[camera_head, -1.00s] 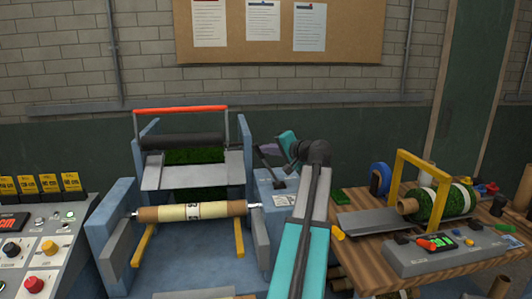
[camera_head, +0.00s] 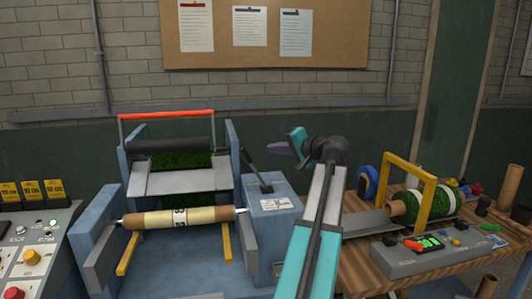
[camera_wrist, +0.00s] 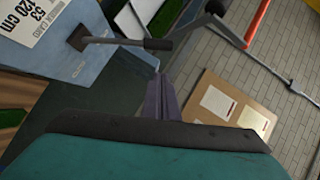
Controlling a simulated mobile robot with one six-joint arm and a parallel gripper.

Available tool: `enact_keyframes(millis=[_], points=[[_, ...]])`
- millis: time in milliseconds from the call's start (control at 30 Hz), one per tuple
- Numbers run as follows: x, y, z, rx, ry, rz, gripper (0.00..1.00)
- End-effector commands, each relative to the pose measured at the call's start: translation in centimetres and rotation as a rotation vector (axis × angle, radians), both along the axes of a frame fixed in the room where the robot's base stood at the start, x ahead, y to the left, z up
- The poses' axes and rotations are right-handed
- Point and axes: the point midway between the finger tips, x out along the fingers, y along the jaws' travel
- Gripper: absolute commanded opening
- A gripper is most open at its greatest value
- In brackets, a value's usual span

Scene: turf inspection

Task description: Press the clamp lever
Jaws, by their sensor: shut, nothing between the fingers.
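The clamp lever (camera_head: 254,170) is a black lever rising from a blue box (camera_head: 282,188) with a white label, at the right side of the roller machine. It leans up and left in the head view. In the wrist view the lever (camera_wrist: 125,42) shows its black grip, at the upper left. My gripper (camera_head: 281,148) has slim purple fingers, held shut and empty. In the head view it appears above and right of the lever, apart from it. In the wrist view the closed fingers (camera_wrist: 160,98) are at the centre, with a visible gap to the lever's grip.
The machine carries a beige roll (camera_head: 182,217) and a red bar (camera_head: 166,114). A control panel (camera_head: 40,250) stands at the left. At the right, a wooden table (camera_head: 375,265) holds a turf roll, a yellow frame (camera_head: 427,205) and a grey console.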

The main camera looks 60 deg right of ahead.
Motion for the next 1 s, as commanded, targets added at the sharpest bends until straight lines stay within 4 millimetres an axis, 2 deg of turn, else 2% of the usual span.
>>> enact_keyframes(millis=[133, 333, 1000], points=[[-1.9, 0.9, 0.5, -0.001, 0.000, -0.001, 0.00], [-3.3, 1.6, 1.0, -0.001, 0.001, 0.001, 0.00], [-3.5, 1.7, 1.2, -0.001, 0.001, 0.004, 0.00]])
